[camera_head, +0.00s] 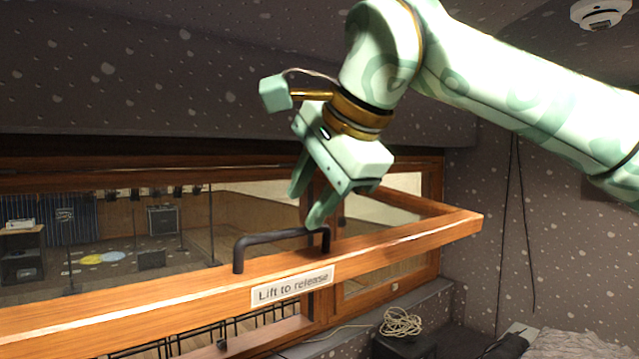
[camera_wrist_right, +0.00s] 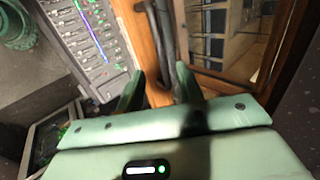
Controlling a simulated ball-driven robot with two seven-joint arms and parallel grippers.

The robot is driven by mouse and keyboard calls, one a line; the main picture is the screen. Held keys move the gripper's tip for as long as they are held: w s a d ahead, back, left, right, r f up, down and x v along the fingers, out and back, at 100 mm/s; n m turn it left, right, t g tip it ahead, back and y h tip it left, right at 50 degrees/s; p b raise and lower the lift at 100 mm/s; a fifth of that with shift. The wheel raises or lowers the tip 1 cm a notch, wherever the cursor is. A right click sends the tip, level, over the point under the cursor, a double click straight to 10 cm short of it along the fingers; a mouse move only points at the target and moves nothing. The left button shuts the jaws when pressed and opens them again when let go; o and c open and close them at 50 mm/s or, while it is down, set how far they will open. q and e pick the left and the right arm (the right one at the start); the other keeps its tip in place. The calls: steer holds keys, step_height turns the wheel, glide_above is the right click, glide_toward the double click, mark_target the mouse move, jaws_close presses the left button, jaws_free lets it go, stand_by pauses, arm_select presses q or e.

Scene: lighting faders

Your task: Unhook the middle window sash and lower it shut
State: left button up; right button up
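The raised window sash (camera_head: 140,301) is a wooden frame tilted out toward me, with its rail crossing the head view. A label on it reads "Lift to release" (camera_head: 293,287). A dark bar handle (camera_head: 268,238) stands on top of the rail. My right gripper (camera_head: 305,208) is above the handle's right part, fingers pointing down and apart. In the right wrist view, the dark handle (camera_wrist_right: 167,45) runs between the spread fingers (camera_wrist_right: 157,80); contact cannot be told. I cannot make out the sash's hook. My left gripper is out of view.
Behind the sash is a room with a speaker (camera_head: 162,221) and stands. A coiled pale cable (camera_head: 401,323) lies on a dark box at lower right. The right wrist view shows a fader console (camera_wrist_right: 90,35) below, beside the wooden rail. Dark cords hang on the right wall.

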mark_target(289, 231)
steer(key=x, duration=0.5)
steer(key=shift+w+a+b, duration=0.15)
steer(key=shift+w+b, duration=0.05)
steer(key=shift+b, duration=0.15)
steer(key=shift+x, duration=1.2)
steer(key=shift+f, duration=0.1)
steer(key=shift+s, duration=0.1)
jaws_close()
stand_by(0.5)
